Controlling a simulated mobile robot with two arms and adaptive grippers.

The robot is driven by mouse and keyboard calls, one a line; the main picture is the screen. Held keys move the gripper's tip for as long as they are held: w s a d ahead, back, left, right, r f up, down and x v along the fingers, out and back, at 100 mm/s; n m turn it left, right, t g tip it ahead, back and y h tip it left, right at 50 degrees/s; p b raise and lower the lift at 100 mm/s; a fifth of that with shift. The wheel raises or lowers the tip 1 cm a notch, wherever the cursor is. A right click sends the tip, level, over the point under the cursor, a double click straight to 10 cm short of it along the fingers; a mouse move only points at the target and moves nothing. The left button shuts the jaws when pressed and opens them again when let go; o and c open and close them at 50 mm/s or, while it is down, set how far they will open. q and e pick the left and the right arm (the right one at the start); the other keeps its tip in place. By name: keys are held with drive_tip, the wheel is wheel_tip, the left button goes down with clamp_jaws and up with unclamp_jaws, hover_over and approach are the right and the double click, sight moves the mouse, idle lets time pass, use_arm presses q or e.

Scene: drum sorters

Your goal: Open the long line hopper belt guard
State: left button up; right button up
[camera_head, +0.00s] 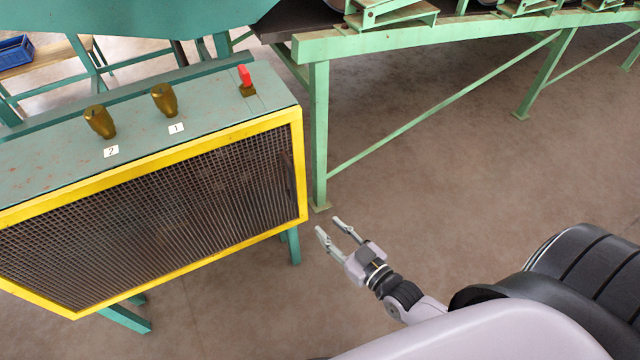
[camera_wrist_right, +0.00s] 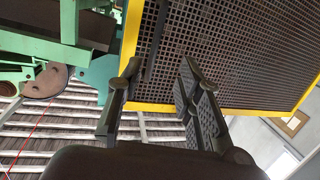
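The belt guard is a dark mesh panel in a yellow frame (camera_head: 303,175) on the front of a green box in the head view. It looks closed, flush against the box. In the right wrist view the guard's yellow frame (camera_wrist_right: 240,110) and mesh fill the upper right. My right gripper (camera_head: 330,226) is open and empty, just right of the guard's lower right corner and apparently apart from it. Its two spread fingers also show in the right wrist view (camera_wrist_right: 160,74). My left gripper is out of view.
On the box top (camera_head: 215,105) stand two brass knobs (camera_head: 99,121) (camera_head: 164,99) labelled 2 and 1, and a small red-handled fitting (camera_head: 245,76). A green conveyor leg (camera_head: 319,130) and diagonal brace stand right behind the box. Brown floor is clear to the right.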

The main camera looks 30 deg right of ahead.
sight(293, 179)
drive_tip(key=shift+t, duration=0.6)
drive_tip(key=r+x, duration=0.1)
drive_tip(key=x, duration=0.4)
drive_tip(key=r+x, duration=0.1)
drive_tip(key=x, duration=0.5)
drive_tip(key=r+x, duration=0.1)
drive_tip(key=x, duration=0.5)
drive_tip(key=shift+w+d+r, duration=0.1)
drive_tip(key=shift+d+r, duration=0.05)
drive_tip(key=shift+r, duration=0.2)
drive_tip(key=shift+c, duration=0.2)
clamp_jaws()
